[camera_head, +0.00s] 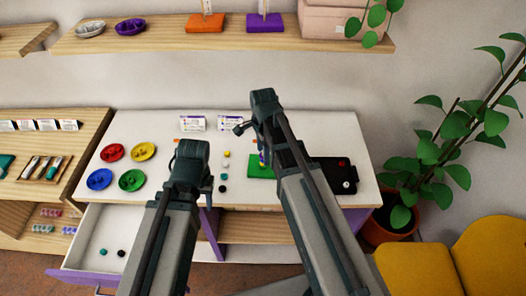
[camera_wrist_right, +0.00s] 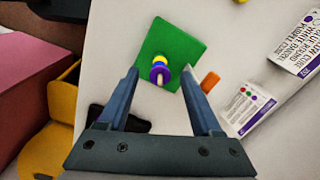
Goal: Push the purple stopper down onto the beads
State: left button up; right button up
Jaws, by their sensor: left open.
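The green bead board (camera_head: 257,172) lies on the white tabletop, partly hidden behind my right arm. In the right wrist view the same board (camera_wrist_right: 185,40) carries an upright peg with a yellow bead (camera_wrist_right: 161,60). The purple stopper (camera_wrist_right: 160,73) is a ring around the peg, above the yellow bead. Whether they touch is unclear. My right gripper (camera_wrist_right: 161,70) is open, its fingers on either side of the stopper with a gap on both sides. My left gripper (camera_head: 207,178) is open to the left of the board, its fingers mostly hidden in the head view.
Red (camera_head: 112,152), yellow, blue and green dishes stand at the table's left. Loose beads (camera_head: 226,154) lie between my arms. Two printed cards (camera_head: 193,123) are at the back. A black case (camera_head: 335,175) is on the right. An open drawer (camera_head: 85,240) juts out front left.

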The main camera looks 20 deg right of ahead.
jog(key=shift+r, duration=0.1)
notch_tip(320, 180, up, 14)
jog(key=p, duration=1.3)
jog(key=shift+f+p, duration=0.2)
jog(key=shift+p, duration=0.2)
jog(key=s+a+f+n+b, duration=0.5)
jog(key=s+n, duration=0.2)
jog(key=n, duration=0.3)
jog(key=s+a+f+n+h+b, duration=0.1)
jog(key=s+a+f+n+b, duration=0.4)
jog(key=n, duration=0.6)
jog(key=shift+s+a+f+b, duration=0.3)
jog(key=shift+s+f+b, duration=0.25)
jog(key=shift+s, duration=0.6)
